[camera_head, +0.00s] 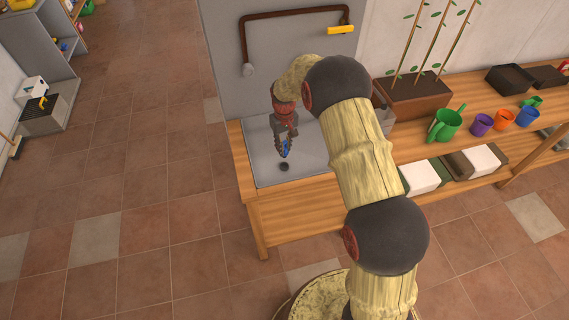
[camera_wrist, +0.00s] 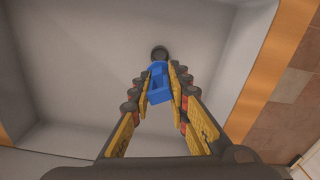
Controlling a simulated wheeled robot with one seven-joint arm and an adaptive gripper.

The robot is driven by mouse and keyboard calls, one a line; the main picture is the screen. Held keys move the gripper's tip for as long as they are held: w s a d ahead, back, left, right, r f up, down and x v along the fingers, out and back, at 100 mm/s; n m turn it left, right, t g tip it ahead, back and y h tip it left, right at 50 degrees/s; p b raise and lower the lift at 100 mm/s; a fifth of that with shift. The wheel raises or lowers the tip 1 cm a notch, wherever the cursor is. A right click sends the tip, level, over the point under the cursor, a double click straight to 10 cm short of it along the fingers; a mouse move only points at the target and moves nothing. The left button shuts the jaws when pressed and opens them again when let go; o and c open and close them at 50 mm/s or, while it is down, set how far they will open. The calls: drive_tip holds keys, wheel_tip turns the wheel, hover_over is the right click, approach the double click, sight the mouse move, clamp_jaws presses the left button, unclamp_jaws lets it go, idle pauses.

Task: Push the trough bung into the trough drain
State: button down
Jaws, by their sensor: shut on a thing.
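The trough (camera_head: 262,152) is a grey basin set in the left end of the wooden bench; its pale inside fills the wrist view (camera_wrist: 75,85). My gripper (camera_head: 284,155) points down into it. In the wrist view my gripper (camera_wrist: 160,78) is shut on a blue piece, which I take to be the trough bung (camera_wrist: 158,92). A bit of blue also shows between the fingers in the head view. The dark round trough drain (camera_head: 284,167) lies just below the fingertips, and beyond the blue piece in the wrist view (camera_wrist: 160,52). Whether bung and drain touch cannot be told.
A dark red pipe (camera_head: 290,13) with a yellow handle (camera_head: 341,30) is on the grey panel behind the trough. A planter (camera_head: 412,95), a green watering can (camera_head: 446,124) and several coloured cups stand to the right. The tiled floor at left is mostly clear.

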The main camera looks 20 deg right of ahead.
sight(284, 142)
drive_tip(key=shift+f, duration=0.15)
drive_tip(key=shift+f+b, duration=1.15)
drive_tip(key=shift+f, duration=1.1)
drive_tip(key=shift+f+b, duration=0.65)
drive_tip(key=shift+f, duration=0.9)
drive_tip(key=c, duration=1.7)
unclamp_jaws()
drive_tip(key=shift+o, duration=0.4)
wheel_tip(284, 142, up, 12)
drive_tip(key=shift+f, duration=0.1)
